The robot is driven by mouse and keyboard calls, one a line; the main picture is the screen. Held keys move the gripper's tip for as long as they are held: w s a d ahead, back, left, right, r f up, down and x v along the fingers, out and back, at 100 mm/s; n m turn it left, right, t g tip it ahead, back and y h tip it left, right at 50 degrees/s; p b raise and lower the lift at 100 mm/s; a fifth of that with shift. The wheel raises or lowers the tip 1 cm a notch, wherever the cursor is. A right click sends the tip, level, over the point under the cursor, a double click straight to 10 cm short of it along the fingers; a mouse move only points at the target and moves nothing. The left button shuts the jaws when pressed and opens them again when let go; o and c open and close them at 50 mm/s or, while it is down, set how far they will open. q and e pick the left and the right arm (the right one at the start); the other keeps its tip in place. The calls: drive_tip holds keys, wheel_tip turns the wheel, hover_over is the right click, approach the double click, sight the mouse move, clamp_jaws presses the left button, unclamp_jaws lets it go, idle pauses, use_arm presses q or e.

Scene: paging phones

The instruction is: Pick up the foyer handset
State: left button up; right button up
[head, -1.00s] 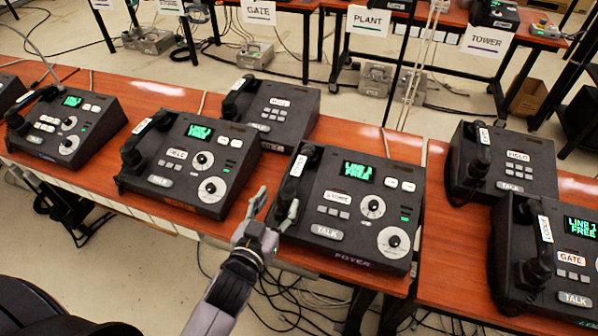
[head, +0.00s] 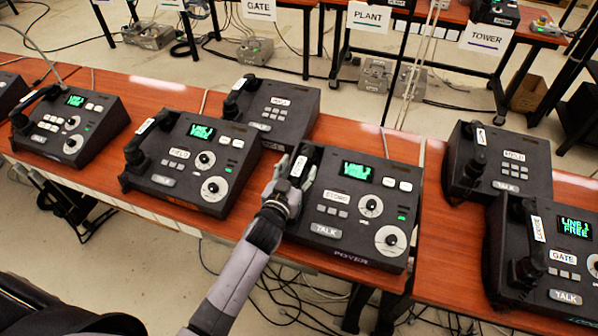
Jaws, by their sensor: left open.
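The foyer phone (head: 350,225) is a dark desk console with a green screen, white buttons and a "FOYER" label on its front edge. Its black handset (head: 301,160) lies along the console's left side, with a white label on it. My left gripper (head: 292,175) is at this handset, with its fingers on either side of the upper part, open. Whether the fingers touch the handset I cannot tell. The gripper and wrist hide the handset's lower end. My right gripper is not in view.
Similar phones stand close by: one to the left (head: 190,165), one behind (head: 268,110), and others at right (head: 545,255). The orange-brown table (head: 345,137) has narrow bare strips between them. Cables hang below its front edge.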

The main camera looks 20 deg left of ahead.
use_arm(q)
drive_tip(key=shift+c, duration=0.3)
drive_tip(key=shift+r, duration=0.1)
clamp_jaws()
idle(0.4)
